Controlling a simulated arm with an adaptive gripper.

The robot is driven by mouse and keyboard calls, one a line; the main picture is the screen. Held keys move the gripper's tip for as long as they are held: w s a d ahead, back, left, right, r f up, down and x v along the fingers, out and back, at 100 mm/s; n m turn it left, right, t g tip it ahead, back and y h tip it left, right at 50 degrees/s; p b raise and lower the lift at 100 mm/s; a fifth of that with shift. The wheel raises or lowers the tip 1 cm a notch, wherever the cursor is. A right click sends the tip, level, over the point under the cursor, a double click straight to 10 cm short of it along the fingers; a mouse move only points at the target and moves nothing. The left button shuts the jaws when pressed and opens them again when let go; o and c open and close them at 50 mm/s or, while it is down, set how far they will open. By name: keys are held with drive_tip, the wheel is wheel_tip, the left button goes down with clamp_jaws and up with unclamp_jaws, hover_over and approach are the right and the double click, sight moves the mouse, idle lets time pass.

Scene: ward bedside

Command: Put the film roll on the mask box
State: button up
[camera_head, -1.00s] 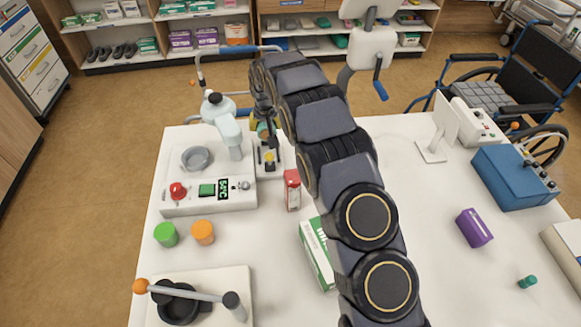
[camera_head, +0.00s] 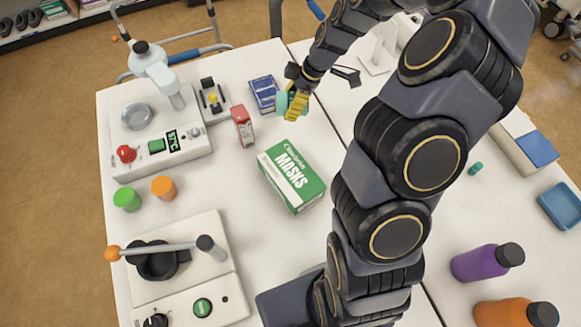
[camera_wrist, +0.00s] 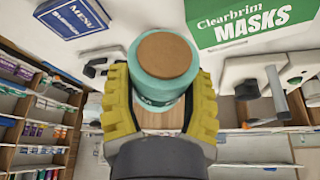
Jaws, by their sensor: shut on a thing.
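The film roll is a teal cylinder with a brown end; in the wrist view the film roll (camera_wrist: 163,75) sits between the yellow fingers of my gripper (camera_wrist: 160,108). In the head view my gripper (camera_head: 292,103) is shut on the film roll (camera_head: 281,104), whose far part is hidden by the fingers. The mask box (camera_head: 291,178) is a green and white carton lying flat on the table. My gripper is behind the box, apart from it and above the table. The mask box also shows at the upper right of the wrist view (camera_wrist: 252,28).
A blue box (camera_head: 263,92) is left of my gripper. The mask box top is clear.

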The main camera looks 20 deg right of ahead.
sight(287, 174)
drive_tip(key=s+a+r+n+g, duration=0.2)
drive_tip(key=s+a+n+g, duration=0.15)
drive_tip(key=s+n, duration=0.6)
drive_tip(key=shift+m, duration=0.35)
drive_tip(key=shift+d+f+x, duration=0.1)
drive_tip(key=shift+d+x, duration=0.15)
drive_tip(key=shift+x, duration=1.05)
drive_tip(key=shift+d+f+x, duration=0.1)
drive_tip(key=shift+d+x, duration=0.2)
drive_tip(key=shift+x, duration=0.95)
drive_tip(key=shift+d+f+x, duration=0.1)
drive_tip(key=shift+d+x, duration=0.15)
drive_tip(key=shift+x, duration=1.05)
drive_tip(key=shift+f, duration=0.15)
drive_tip(key=o, duration=1)
drive_tip(key=shift+o, duration=0.2)
